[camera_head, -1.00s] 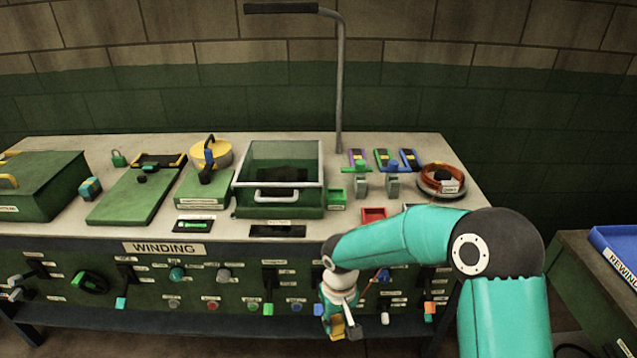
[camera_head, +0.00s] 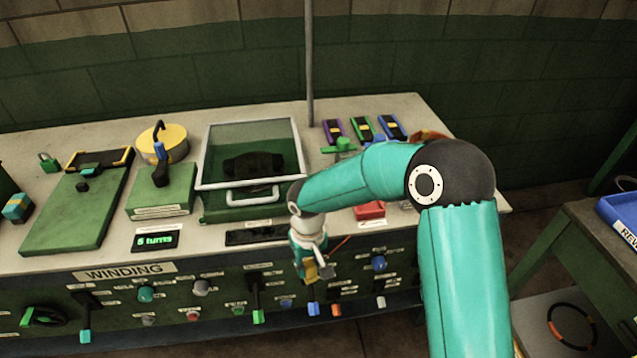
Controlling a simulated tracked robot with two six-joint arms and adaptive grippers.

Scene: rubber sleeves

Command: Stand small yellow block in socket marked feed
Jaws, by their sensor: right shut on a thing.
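My right gripper (camera_head: 312,266) points down in front of the bench's control panel. It is shut on a small yellow block (camera_head: 309,271), which shows below and between the fingers. A thin orange-red line (camera_head: 340,243) runs up to the right from beside the gripper. The panel's small labels are too small to read, so I cannot tell which socket is marked feed. My left gripper is out of view.
The panel marked WINDING (camera_head: 125,271) carries several levers and knobs near the gripper. A blue tray (camera_head: 618,215) stands on the right table.

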